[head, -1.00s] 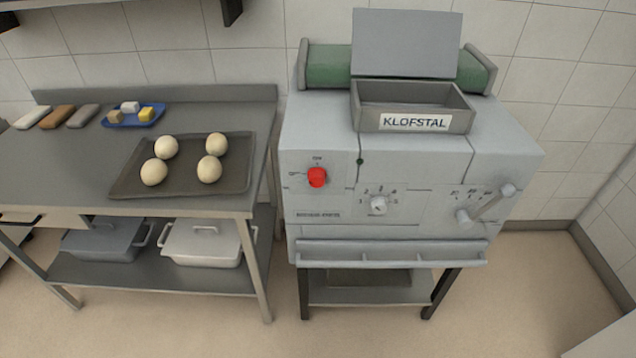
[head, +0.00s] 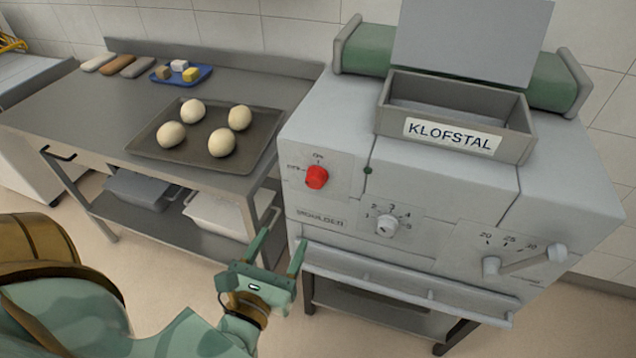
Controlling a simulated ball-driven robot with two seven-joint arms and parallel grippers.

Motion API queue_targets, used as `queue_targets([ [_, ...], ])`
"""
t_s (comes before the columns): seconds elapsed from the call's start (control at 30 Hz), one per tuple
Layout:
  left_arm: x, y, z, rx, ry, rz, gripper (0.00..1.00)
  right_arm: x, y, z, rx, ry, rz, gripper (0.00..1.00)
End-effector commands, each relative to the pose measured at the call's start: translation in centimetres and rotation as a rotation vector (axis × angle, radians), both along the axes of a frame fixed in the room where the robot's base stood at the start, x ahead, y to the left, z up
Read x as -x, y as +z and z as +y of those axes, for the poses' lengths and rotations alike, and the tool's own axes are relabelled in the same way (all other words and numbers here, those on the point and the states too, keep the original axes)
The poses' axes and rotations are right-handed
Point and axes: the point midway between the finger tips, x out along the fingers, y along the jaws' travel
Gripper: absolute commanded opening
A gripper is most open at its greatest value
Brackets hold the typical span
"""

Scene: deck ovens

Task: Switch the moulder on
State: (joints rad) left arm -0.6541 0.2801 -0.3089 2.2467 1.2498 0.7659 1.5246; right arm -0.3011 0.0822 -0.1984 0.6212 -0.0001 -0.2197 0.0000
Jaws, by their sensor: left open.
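The moulder (head: 330,135) is a light grey machine on a stand, right of the steel table. Its red knob (head: 317,177) is at the left of the front panel, with marks above it and to its left. A small dark green lamp (head: 368,170) is right of the knob and looks unlit. My left gripper (head: 283,245) is open and empty, its two fingers pointing up. It is below and left of the red knob, by the machine's lower left corner, apart from the knob. My right gripper is out of view.
A numbered dial (head: 386,225) and a lever (head: 525,262) are right of the knob. A front ledge (head: 400,283) juts out below the panel. The steel table (head: 90,110) holds a dark tray (head: 262,152) with several dough balls.

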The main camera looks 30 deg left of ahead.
Motion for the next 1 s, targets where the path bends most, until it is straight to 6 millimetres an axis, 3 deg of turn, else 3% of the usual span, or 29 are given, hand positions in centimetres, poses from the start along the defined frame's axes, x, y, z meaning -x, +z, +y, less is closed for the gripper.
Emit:
queue_targets([
  [0.13, -1.9, 0.3, 0.4, 0.003, 0.000, -0.007, 0.59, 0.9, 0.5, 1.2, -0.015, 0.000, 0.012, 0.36],
  [0.6, -12.9, 0.2, 3.0, -0.002, -0.004, -0.005, 0.59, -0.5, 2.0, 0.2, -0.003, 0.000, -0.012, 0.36],
  [0.8, -15.2, 0.1, 3.5, -0.004, -0.004, -0.002, 0.59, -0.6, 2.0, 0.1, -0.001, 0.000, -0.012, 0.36],
  [1.0, -15.6, 0.0, 3.7, -0.003, -0.005, 0.000, 0.59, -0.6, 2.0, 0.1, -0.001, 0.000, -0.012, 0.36],
])
